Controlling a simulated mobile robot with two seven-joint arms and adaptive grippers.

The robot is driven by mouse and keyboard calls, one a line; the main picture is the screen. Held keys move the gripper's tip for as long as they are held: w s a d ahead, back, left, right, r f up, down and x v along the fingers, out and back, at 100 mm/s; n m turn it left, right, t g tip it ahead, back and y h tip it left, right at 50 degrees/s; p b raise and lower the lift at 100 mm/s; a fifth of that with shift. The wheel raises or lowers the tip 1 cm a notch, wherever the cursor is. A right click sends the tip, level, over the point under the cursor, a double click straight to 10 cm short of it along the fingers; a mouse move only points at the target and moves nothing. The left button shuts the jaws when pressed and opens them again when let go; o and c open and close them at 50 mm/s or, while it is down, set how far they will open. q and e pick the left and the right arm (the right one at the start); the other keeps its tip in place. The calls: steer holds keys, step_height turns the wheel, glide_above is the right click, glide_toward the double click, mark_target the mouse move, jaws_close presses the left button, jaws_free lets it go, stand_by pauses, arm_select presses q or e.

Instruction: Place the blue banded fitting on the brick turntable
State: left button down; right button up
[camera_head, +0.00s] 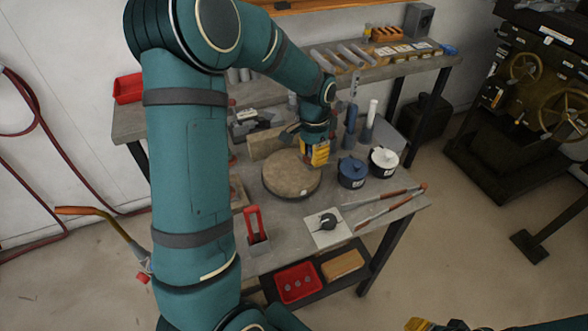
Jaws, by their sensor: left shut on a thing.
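The turntable (288,178) is a round brownish disc lying flat on the grey workbench. My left gripper (317,156), with yellow fingers, points down over the right rear rim of the turntable. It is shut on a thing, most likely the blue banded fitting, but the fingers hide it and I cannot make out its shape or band. I cannot tell whether it touches the disc. Only a yellow part of my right gripper (422,325) shows at the bottom edge; its jaws are cut off.
Right of the turntable stand a blue lidded pot (352,173) and a white lidded pot (384,161). Behind them are upright blue and white rods. A red-handled tool holder (255,232), a white plate with a black knob (327,228) and red-handled tongs (385,203) lie in front.

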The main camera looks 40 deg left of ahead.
arm_select(q)
step_height(320, 180, up, 3)
steer(key=m, duration=0.1)
glide_above(292, 168)
step_height(292, 168, down, 10)
steer(key=shift+r+b, duration=0.15)
steer(key=shift+b, duration=1.05)
steer(key=c, duration=0.9)
jaws_free()
steer(key=shift+o, duration=0.2)
step_height(292, 168, up, 12)
steer(key=p, duration=0.2)
steer(key=shift+r, duration=0.1)
